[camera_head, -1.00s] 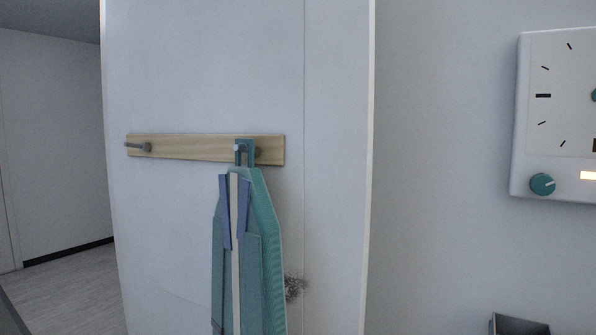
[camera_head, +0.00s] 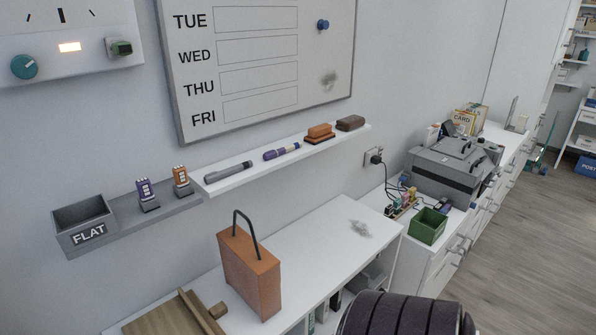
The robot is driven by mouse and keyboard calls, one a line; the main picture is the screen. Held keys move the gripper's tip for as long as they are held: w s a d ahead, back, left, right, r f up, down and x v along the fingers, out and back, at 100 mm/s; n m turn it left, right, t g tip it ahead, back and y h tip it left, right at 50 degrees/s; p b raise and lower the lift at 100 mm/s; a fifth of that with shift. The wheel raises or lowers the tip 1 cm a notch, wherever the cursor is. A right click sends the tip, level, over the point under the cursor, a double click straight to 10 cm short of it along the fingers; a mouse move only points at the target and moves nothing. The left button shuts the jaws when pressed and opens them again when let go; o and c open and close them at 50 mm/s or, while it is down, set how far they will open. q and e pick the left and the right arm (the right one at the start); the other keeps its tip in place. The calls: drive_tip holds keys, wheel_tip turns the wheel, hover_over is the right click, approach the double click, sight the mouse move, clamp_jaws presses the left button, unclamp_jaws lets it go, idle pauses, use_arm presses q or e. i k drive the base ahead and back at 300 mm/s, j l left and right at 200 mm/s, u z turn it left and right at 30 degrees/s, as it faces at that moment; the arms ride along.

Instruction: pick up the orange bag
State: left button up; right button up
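The orange bag (camera_head: 250,273) stands upright on the white shelf desk (camera_head: 320,240), left of the middle of the view. It is a boxy bag with a dark arched handle (camera_head: 247,226) rising from its top. Nothing touches the handle. Neither of my grippers shows in the head view.
A wooden board (camera_head: 175,318) lies left of the bag. Above are a wall ledge (camera_head: 290,160) with markers and erasers, and a grey shelf with a FLAT bin (camera_head: 85,226). A dark rounded object (camera_head: 400,316) stands in front.

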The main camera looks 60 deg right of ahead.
sight(252, 271)
drive_tip(key=z, duration=1.6)
drive_tip(key=l+u, duration=0.3)
drive_tip(key=u, duration=0.15)
drive_tip(key=l+u, duration=0.6)
drive_tip(key=u, duration=0.25)
